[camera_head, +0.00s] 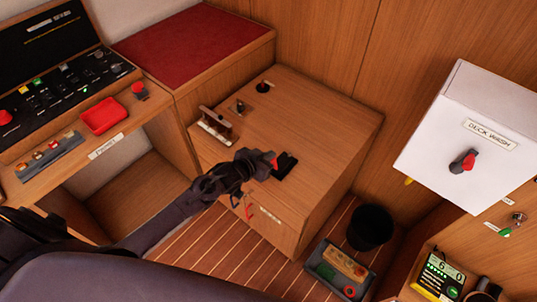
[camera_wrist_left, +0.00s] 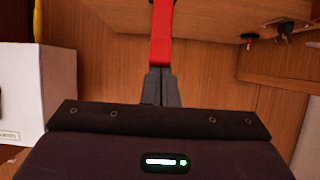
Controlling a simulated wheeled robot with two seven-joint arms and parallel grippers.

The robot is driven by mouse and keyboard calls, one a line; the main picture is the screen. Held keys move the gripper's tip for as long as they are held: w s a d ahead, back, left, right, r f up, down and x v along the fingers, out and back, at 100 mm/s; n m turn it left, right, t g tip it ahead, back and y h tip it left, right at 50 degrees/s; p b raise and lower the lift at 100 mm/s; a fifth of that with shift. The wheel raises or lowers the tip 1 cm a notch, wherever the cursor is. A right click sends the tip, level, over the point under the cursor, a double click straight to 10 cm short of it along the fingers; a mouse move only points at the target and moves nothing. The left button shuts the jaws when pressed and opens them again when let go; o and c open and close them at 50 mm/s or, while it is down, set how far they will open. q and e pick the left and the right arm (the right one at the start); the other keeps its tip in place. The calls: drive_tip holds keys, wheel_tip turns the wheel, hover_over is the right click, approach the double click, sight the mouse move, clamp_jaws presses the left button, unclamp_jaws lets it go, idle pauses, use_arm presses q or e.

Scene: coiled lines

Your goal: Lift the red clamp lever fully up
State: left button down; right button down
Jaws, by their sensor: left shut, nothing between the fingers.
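The red clamp lever (camera_head: 273,159) shows as a small red tip at the end of my left gripper (camera_head: 262,165), beside a black slotted plate (camera_head: 287,168) on top of the wooden cabinet. In the left wrist view the lever (camera_wrist_left: 161,35) is a long red bar running up from the fingertips. My left gripper (camera_wrist_left: 159,78) is shut there, its dark fingers meeting or overlapping the bar's near end. I cannot tell whether they touch it. The gripper hides most of the lever in the head view. My right gripper is not in view.
The wooden cabinet top (camera_head: 320,115) bears a small wooden rack (camera_head: 215,126) and black knobs. A white box (camera_head: 470,140) marked DECK WASH is on the right. A black bin (camera_head: 370,228) and a grey tray (camera_head: 318,262) stand on the floor. A control panel is at left.

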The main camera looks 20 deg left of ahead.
use_arm(q)
drive_tip(key=shift+w+d, duration=0.15)
drive_tip(key=shift+w, duration=0.25)
drive_tip(key=r+p, duration=0.1)
drive_tip(key=w+r+p, duration=0.2)
drive_tip(key=r, duration=0.1)
drive_tip(key=shift+d, duration=0.2)
drive_tip(key=shift+s+a+f+b, duration=0.15)
drive_tip(key=shift+s+b, duration=0.2)
drive_tip(key=shift+s, duration=0.25)
drive_tip(key=shift+s+a+f+b, duration=0.1)
drive_tip(key=shift+s+b, duration=0.2)
drive_tip(key=shift+s, duration=0.25)
drive_tip(key=b+v, duration=0.1)
drive_tip(key=v, duration=0.6)
drive_tip(key=shift+s+f, duration=0.25)
drive_tip(key=shift+s, duration=0.1)
drive_tip(key=shift+a, duration=0.15)
